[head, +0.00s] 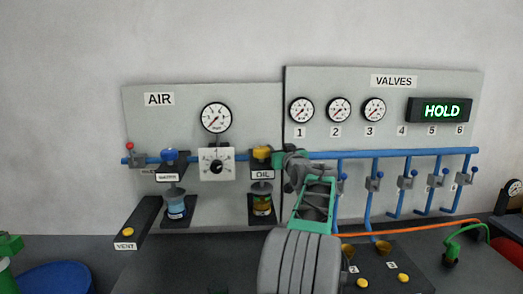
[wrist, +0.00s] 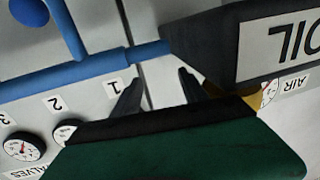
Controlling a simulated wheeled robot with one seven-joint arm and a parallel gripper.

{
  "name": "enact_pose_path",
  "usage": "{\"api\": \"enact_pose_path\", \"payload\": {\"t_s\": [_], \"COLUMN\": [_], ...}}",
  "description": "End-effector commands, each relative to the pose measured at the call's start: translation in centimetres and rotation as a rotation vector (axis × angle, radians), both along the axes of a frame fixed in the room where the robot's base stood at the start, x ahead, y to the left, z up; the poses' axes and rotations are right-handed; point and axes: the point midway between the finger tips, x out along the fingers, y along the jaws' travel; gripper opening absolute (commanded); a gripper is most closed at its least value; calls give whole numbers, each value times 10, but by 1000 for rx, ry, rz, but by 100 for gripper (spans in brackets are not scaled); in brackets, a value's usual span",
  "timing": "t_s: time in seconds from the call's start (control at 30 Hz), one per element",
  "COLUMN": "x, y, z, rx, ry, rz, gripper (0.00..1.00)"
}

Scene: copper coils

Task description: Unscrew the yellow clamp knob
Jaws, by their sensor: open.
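A yellow knob-like cap (head: 262,151) sits on top of the dark OIL unit (head: 263,174). I cannot tell for sure that it is the clamp knob. My gripper (head: 281,158) is just right of it, in front of the panel. In the wrist view, which is turned over, my gripper (wrist: 160,90) has its two dark fingers apart with nothing between them. There the dark OIL body (wrist: 205,45) and a yellow part (wrist: 238,98) are beside the right finger. I see no contact, but the gap is hard to judge.
A blue pipe (head: 400,153) runs along the panel, with several blue-handled valves below it. Gauges and a lit HOLD display (head: 440,111) are above. A blue-capped unit (head: 175,185) and a VENT box (head: 138,222) stand left. Yellow buttons (head: 403,277) and an orange hose (head: 410,229) lie right.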

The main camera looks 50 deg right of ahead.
Motion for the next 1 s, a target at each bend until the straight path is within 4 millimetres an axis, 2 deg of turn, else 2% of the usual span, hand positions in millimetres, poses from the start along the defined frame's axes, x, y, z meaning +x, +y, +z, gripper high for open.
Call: {"api": "enact_pose_path", "payload": {"t_s": [0.03,0.17,0.4,0.5,1.0], "x": [5,-5,-47,-59,-72], "y": [6,12,38,44,52], "z": [-2,-3,-3,-2,-3], "rx": [4,2,2,2,3], "ry": [1,1,-1,0,-1], "rz": [16,14,7,5,3], "gripper": [74,74,74,74,74]}}
